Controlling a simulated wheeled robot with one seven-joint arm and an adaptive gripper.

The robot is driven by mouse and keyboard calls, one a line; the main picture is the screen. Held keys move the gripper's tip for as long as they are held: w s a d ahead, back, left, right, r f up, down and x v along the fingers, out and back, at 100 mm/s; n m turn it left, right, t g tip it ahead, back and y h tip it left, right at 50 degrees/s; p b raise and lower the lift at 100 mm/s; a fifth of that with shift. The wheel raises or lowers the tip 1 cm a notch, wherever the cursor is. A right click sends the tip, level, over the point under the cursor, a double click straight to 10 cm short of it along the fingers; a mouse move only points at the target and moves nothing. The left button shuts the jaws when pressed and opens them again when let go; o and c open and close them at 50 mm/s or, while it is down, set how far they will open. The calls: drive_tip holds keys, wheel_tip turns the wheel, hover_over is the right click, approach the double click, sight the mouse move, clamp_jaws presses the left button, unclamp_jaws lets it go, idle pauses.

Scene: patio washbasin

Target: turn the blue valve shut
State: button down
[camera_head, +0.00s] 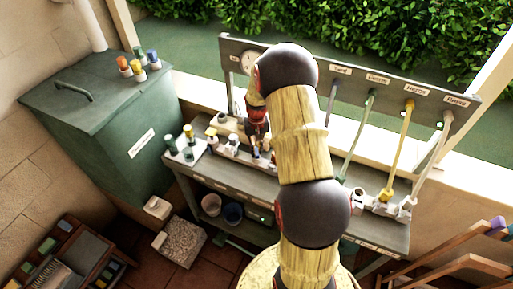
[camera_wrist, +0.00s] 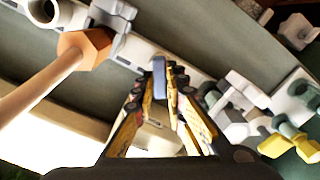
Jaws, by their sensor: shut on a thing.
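The blue valve (camera_wrist: 159,78) shows in the wrist view as a narrow blue handle between my fingertips. My gripper (camera_wrist: 160,88) is shut on it, one finger on each side. In the head view, my gripper (camera_head: 260,143) points down at the grey bench, and a small bit of the blue valve (camera_head: 256,153) shows beside the fingers. My arm and fingers hide most of the valve and its fitting there. I cannot tell how far the handle is turned.
An orange hex fitting with a pale pipe (camera_wrist: 84,48) is left of my fingers in the wrist view; yellow and grey-green fittings (camera_wrist: 285,138) are at right. In the head view, a labelled back panel (camera_head: 385,84) stands behind the bench (camera_head: 186,164), and a green bin (camera_head: 110,120) is at left.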

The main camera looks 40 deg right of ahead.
drive_tip(key=m+p, duration=0.1)
drive_tip(key=m, duration=0.5)
drive_tip(key=shift+m, duration=0.4)
idle(0.3)
drive_tip(key=c, duration=1.9)
unclamp_jaws()
drive_tip(key=shift+o, duration=0.4)
wheel_tip(320, 180, up, 12)
drive_tip(key=shift+n, duration=0.3)
